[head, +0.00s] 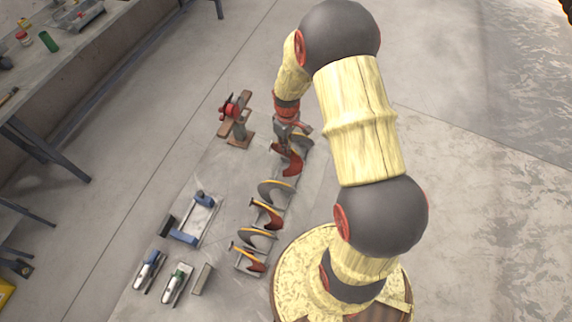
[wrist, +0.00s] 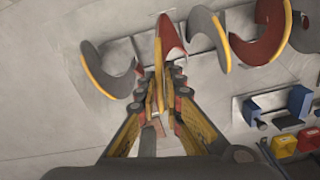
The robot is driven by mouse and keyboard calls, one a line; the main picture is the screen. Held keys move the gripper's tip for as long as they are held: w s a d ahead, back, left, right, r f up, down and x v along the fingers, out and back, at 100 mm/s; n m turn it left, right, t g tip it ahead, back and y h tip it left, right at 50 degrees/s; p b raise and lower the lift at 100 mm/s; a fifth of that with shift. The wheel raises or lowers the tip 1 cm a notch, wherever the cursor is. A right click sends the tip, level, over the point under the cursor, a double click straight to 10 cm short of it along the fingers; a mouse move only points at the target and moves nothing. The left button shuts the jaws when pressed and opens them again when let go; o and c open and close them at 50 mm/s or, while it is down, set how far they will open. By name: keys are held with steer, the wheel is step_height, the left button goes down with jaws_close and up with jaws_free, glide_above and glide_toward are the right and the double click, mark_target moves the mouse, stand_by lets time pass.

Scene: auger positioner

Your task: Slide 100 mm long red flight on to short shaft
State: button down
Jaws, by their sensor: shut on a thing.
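My gripper (head: 290,130) reaches down over the row of flights. In the wrist view its fingers (wrist: 166,85) are shut on a red flight (wrist: 172,35) with a yellow edge. That red flight also shows below the gripper in the head view (head: 291,162); I cannot tell whether it is clear of its support. A grey flight (wrist: 112,62) curves beside the fingers on the left. I cannot clearly make out the short shaft or tell flight lengths.
A grey flight (head: 270,189), a red flight (head: 265,214) and others line up toward my base. A red-topped stand (head: 233,110) is left of the gripper. A blue-ended fixture (head: 190,220) and clamp-like tools (head: 178,283) lie at lower left. A workbench (head: 80,60) stands at upper left.

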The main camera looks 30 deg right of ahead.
steer(key=shift+r+p, duration=1.1)
steer(key=shift+r, duration=1)
